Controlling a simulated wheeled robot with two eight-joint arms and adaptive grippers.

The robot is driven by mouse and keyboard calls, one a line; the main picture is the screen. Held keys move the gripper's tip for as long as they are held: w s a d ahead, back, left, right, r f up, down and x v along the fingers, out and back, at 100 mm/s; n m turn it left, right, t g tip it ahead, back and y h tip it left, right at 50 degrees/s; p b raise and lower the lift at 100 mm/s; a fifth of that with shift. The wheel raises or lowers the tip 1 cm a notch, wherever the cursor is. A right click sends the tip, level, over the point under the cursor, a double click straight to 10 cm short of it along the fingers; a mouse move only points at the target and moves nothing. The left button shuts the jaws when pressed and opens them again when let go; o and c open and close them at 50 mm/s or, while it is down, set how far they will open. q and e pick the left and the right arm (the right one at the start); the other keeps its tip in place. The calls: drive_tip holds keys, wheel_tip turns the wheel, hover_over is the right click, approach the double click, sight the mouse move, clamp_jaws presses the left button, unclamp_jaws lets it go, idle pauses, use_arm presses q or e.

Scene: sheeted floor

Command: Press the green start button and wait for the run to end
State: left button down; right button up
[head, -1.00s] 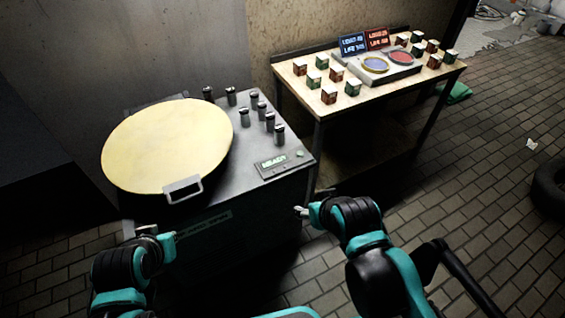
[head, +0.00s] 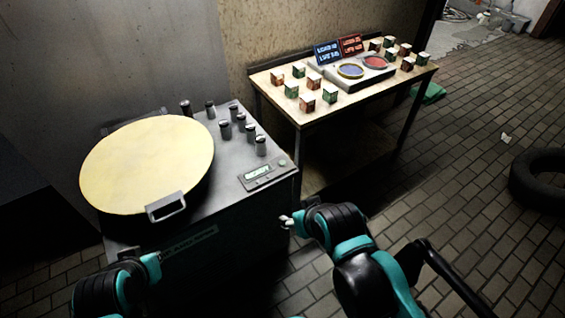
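The machine (head: 262,212) is a grey cabinet with a large round yellow lid (head: 148,165), which lies shut and has a metal handle (head: 166,206) at its front. A small control panel (head: 262,178) sits at the right front corner of its top. The panel has a lit green display (head: 257,172), whose text is too blurred to read for sure, and a pale green button (head: 283,162). My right gripper (head: 287,221) is below and in front of the panel, apart from the button. My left gripper (head: 149,259) is low before the lid's handle. Both look empty; their fingers are too small to judge.
A wooden table (head: 340,98) to the right holds small boxes, a two-pan device (head: 362,72) and two lit signs. A tyre (head: 540,180) lies at the far right. Tiled floor between is clear.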

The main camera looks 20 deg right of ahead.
clamp_jaws()
idle(1.1)
